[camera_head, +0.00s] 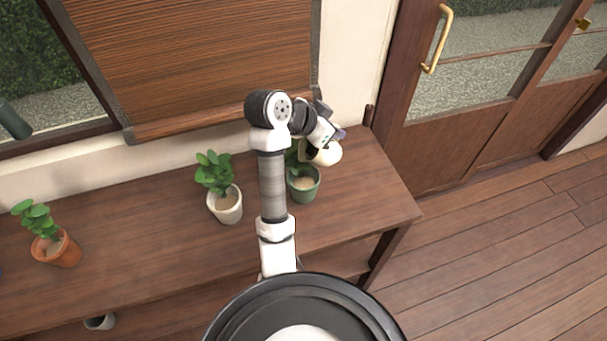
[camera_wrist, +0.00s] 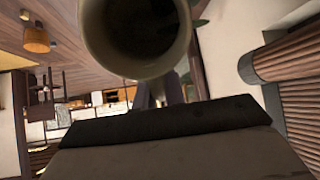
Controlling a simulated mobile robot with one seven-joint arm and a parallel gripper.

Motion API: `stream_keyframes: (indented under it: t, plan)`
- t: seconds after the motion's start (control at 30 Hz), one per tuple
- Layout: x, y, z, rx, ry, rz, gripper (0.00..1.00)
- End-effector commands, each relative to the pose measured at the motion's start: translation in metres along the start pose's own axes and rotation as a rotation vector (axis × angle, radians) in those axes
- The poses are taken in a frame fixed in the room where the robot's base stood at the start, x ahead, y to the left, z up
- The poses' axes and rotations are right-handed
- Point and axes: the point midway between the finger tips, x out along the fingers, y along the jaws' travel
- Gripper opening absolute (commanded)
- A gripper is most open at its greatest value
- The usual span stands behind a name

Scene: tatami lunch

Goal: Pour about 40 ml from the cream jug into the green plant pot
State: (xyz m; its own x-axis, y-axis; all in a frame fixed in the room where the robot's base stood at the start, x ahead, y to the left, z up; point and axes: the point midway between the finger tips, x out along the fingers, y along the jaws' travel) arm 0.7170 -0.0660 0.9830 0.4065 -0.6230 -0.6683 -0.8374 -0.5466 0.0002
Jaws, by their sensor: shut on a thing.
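The cream jug (camera_head: 327,154) is held tilted above the back right of the green plant pot (camera_head: 303,190). My gripper (camera_head: 320,137) is shut on the jug; its fingers are mostly hidden in the head view. In the wrist view the jug (camera_wrist: 138,72) fills the top middle, with its round, dark opening showing, and part of my gripper (camera_wrist: 160,92) shows behind it. The green pot holds pale soil, and its plant is mostly hidden behind my arm. I cannot make out any stream or the level inside the jug.
A white pot (camera_head: 228,207) with a plant stands left of my arm. A terracotta pot (camera_head: 57,250) stands further left on the wooden table (camera_head: 140,225). The wall and wooden blind (camera_head: 190,60) are close behind. The table's right end is clear.

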Motion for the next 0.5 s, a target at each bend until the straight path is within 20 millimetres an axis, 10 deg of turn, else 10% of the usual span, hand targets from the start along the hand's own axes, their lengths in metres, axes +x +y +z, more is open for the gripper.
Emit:
stream_keyframes:
  t: [0.5]
  plan:
    - [-0.0027, 0.0002, 0.0038, -0.002, 0.084, 0.000, 0.00]
